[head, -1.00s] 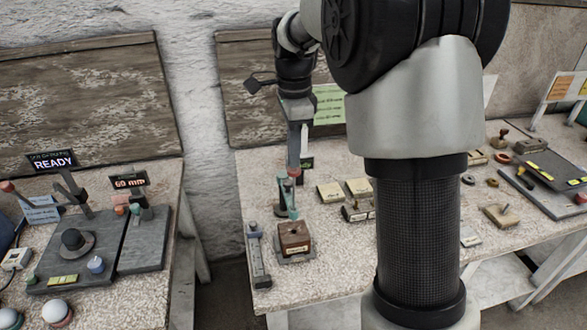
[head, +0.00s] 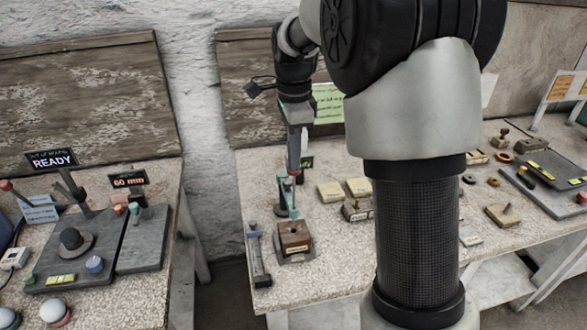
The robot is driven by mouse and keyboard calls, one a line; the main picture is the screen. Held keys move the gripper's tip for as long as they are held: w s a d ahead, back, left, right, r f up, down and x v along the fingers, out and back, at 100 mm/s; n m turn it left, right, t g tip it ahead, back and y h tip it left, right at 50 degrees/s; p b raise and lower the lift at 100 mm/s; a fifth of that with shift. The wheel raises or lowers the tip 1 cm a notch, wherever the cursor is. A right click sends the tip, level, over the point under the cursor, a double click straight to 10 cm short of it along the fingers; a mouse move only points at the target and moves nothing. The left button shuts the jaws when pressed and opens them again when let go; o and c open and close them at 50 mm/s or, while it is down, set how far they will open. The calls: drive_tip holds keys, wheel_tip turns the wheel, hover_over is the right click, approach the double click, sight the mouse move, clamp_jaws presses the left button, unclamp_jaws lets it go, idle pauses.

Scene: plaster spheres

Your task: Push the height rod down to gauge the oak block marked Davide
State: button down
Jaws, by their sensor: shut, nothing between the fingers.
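The height gauge (head: 283,208) stands on the middle bench, with its upright rod (head: 291,193) above the oak block (head: 294,236). The block is a brown cube with a pale label and a dark spot on top; the label is too small to read. The rod's lower teal tip is close over the block; whether it touches I cannot tell. Contact between fingertips and rod top is too small to make out.
A narrow grey slide fixture (head: 258,256) lies left of the block. Several pale blocks (head: 330,192) sit to the right of the gauge. My arm hides part of the bench. A left bench holds a READY sign (head: 52,161), a 60 mm display (head: 129,180) and a hat-shaped piece (head: 72,244).

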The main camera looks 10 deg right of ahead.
sight(294, 183)
drive_tip(key=shift+f+b, duration=2.2)
drive_tip(key=shift+f, duration=1.8)
drive_tip(key=shift+r, duration=0.1)
drive_tip(key=shift+r+p, duration=5.25)
drive_tip(key=shift+r, duration=0.85)
